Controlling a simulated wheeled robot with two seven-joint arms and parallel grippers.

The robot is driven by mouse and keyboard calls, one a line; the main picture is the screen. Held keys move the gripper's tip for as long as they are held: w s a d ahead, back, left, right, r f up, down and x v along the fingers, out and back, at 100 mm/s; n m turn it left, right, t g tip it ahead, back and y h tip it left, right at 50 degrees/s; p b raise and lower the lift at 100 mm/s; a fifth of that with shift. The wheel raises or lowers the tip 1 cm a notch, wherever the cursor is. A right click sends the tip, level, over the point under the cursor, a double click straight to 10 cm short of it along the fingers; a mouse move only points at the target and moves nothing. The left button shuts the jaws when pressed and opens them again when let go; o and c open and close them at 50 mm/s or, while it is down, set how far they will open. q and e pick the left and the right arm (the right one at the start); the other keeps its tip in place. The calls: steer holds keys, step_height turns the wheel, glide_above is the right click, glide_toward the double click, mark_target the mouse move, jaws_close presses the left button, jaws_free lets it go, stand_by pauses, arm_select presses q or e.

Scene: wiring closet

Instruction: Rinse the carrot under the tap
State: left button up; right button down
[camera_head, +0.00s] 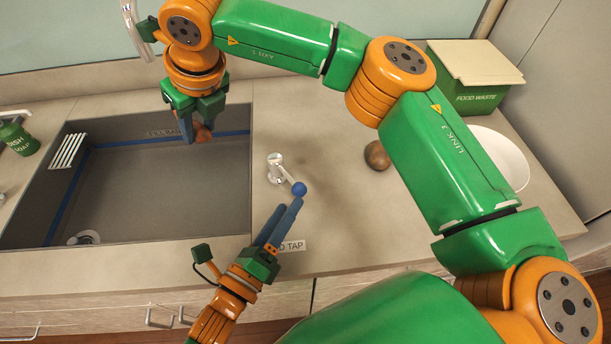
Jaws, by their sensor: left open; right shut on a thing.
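My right gripper (200,122) reaches in from the right and is shut on a small orange-brown piece, the visible end of the carrot (204,134). It is over the far right part of the grey sink (150,190); most of the carrot is hidden by the fingers. The tap lever (277,168) is chrome with a blue knob (299,188) and stands on the counter right of the sink. My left gripper (284,218) is open, its blue fingertips close to the knob; I cannot tell whether they touch. A curved chrome pipe (133,30) shows at the top left. I see no water running.
A brown round object (377,155) and a white bowl (505,160) lie right, partly behind my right arm. A green food waste bin (475,92) stands at the back right. A green dish soap bottle (18,138) stands left. The counter between sink and brown object is mostly clear.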

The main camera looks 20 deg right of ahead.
mark_target(287, 175)
arm_select(q)
steer(key=x, duration=0.9)
steer(key=shift+w, duration=0.1)
jaws_close()
steer(key=shift+f, duration=0.1)
stand_by(0.8)
